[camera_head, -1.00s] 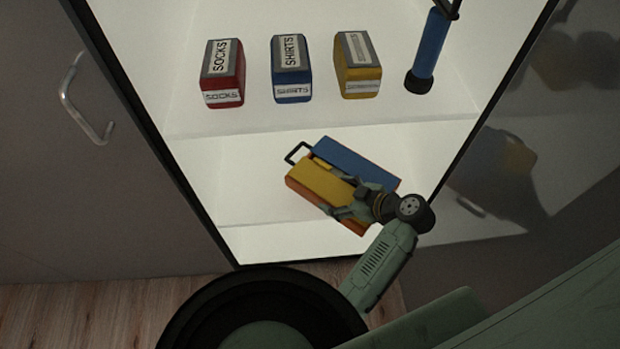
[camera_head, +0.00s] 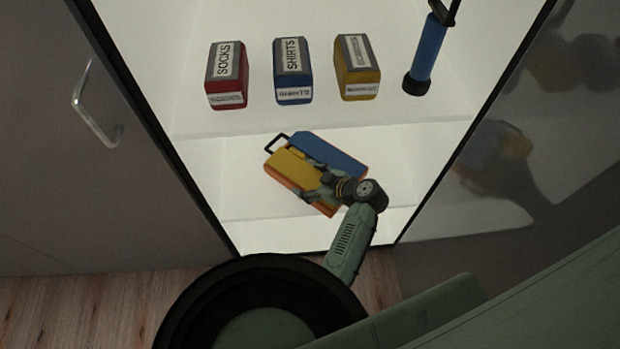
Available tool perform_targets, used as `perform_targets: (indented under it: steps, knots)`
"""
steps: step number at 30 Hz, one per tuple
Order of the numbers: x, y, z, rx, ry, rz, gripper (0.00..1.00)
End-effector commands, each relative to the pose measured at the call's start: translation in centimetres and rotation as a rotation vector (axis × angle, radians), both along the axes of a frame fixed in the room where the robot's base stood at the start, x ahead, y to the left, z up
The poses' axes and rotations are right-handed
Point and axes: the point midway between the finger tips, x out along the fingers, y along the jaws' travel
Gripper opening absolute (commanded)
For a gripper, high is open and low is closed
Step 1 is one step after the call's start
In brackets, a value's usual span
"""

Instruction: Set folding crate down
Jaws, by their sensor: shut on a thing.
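The folding crate (camera_head: 295,167) is a box with yellow and blue top panels, an orange lower side and a dark wire handle at its upper left. It is tilted in the picture, in front of the lower part of the white cabinet. My gripper (camera_head: 322,184) is shut on the crate at its right front part, and the fingers hide some of the yellow panel. I cannot tell whether the crate's underside touches the lower shelf.
The lit white cabinet (camera_head: 195,170) has a shelf with a red socks box (camera_head: 227,82), a blue shirts box (camera_head: 293,78) and a yellow box (camera_head: 357,75). A blue cylinder (camera_head: 425,55) stands to their right. Dark frame edges bound the opening. The lower compartment looks otherwise clear.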

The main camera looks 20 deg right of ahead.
Motion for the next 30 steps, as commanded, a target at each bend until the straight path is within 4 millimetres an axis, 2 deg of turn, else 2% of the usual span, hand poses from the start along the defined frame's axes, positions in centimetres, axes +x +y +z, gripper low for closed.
perform_targets:
  steps: [9, 10, 18, 30]
  knots:
    - [0.12, -0.07, -0.06, -0.003, -0.007, 0.002, 0.15]
    - [0.01, 0.01, -0.17, 0.0, -0.001, 0.001, 0.79]
    - [0.0, 0.01, -0.14, 0.0, -0.001, 0.001, 0.97]
    - [0.0, -0.01, 0.25, 0.0, -0.001, 0.001, 0.97]
